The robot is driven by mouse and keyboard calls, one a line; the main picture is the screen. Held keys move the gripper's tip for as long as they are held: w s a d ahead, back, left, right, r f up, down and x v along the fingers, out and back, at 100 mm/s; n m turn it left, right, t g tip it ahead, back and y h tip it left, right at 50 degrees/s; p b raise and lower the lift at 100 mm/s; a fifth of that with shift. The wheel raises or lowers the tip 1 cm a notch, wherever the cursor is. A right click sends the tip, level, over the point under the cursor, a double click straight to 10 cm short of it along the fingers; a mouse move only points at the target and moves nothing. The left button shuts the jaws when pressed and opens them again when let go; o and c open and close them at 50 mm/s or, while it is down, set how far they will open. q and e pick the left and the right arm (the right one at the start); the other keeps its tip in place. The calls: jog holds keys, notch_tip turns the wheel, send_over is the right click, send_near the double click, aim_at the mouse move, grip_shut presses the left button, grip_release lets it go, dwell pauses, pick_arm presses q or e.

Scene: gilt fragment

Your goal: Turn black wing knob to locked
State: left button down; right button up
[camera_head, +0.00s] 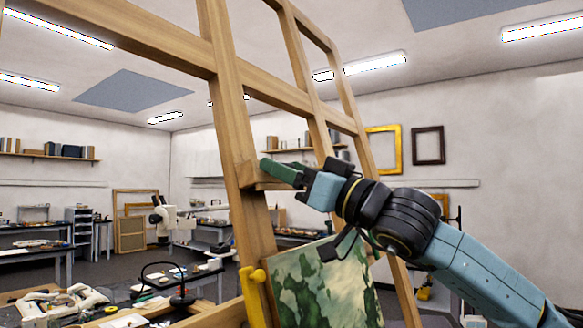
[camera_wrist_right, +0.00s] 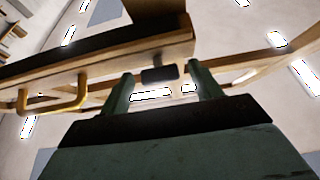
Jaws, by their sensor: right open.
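A small black block-like piece (camera_wrist_right: 160,74), which looks like the wing knob, shows in the right wrist view below a wooden ledge. It appears between the fingers of my right gripper (camera_wrist_right: 160,69), which are apart with gaps on both sides. I cannot tell its turn angle or its exact depth from the fingertips. In the head view my right gripper (camera_head: 272,170) is at the wooden easel (camera_head: 232,120), beside its ledge, with green fingers pointing left. The knob cannot be made out in the head view. My left gripper is out of view.
A green and white painting (camera_head: 325,285) stands on the lower easel, next to a yellow handle-like part (camera_head: 255,292). A brass-coloured handle (camera_wrist_right: 55,103) shows left in the wrist view. A cluttered table (camera_head: 120,315) is at lower left. Easel posts stand close around my right arm.

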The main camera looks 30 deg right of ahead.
jog(key=shift+c, duration=0.3)
jog(key=c, duration=0.9)
